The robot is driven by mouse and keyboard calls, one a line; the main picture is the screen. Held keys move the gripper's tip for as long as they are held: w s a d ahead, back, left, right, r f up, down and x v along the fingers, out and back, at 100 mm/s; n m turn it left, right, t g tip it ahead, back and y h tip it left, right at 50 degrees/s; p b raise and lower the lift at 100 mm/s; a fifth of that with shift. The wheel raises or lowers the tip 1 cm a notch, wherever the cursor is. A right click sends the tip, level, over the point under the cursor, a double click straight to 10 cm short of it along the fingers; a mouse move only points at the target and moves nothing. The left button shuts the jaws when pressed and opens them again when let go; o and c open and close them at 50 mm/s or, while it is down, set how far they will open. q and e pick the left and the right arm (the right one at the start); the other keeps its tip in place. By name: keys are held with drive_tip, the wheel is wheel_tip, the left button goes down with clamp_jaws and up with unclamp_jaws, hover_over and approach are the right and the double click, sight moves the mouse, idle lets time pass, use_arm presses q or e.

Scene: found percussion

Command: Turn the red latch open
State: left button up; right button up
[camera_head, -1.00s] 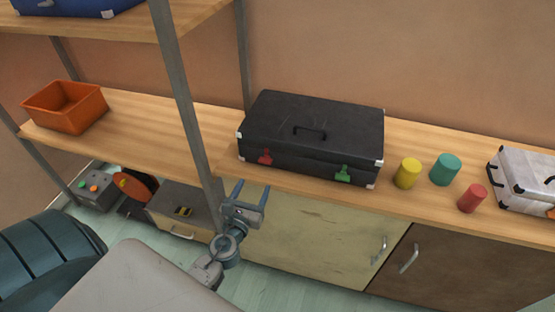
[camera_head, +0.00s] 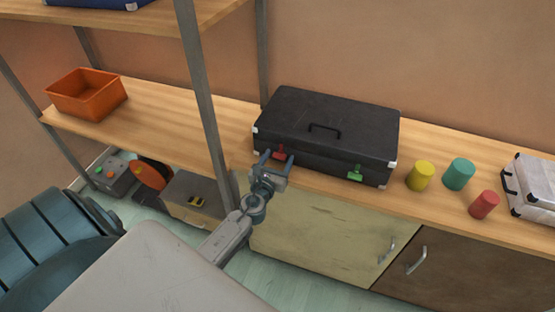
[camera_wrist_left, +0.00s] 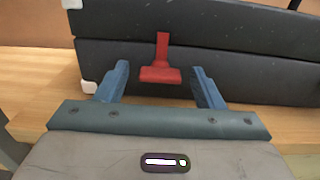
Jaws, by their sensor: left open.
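A black suitcase (camera_head: 335,125) with pale metal corners lies shut on the wooden counter. The red latch (camera_head: 280,154) is on its front face near the left end. In the left wrist view the red latch (camera_wrist_left: 161,67) has an upright stem and a wider foot. My left gripper (camera_head: 275,154) is open in front of the latch. In the left wrist view its blue fingers (camera_wrist_left: 161,82) stand either side of the latch, apart from it. A green latch (camera_head: 355,173) is on the suitcase front further right. My right gripper is not in view.
Yellow (camera_head: 420,176), teal (camera_head: 459,174) and red (camera_head: 484,205) cylinders stand right of the suitcase, beside a white case (camera_head: 530,188). A grey shelf post (camera_head: 204,95) rises left of my gripper. An orange bin (camera_head: 87,93) sits on the left shelf.

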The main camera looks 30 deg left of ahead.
use_arm(q)
drive_tip(key=c, duration=1)
drive_tip(key=shift+n, duration=0.3)
drive_tip(key=shift+n+b, duration=0.3)
drive_tip(key=n+b, duration=0.3)
drive_tip(key=n, duration=0.5)
drive_tip(key=shift+f+n+b, duration=0.15)
drive_tip(key=shift+n+b, duration=0.15)
drive_tip(key=n+b, duration=0.3)
drive_tip(key=n, duration=0.4)
drive_tip(key=shift+n+b, duration=0.45)
drive_tip(key=shift+n, duration=0.15)
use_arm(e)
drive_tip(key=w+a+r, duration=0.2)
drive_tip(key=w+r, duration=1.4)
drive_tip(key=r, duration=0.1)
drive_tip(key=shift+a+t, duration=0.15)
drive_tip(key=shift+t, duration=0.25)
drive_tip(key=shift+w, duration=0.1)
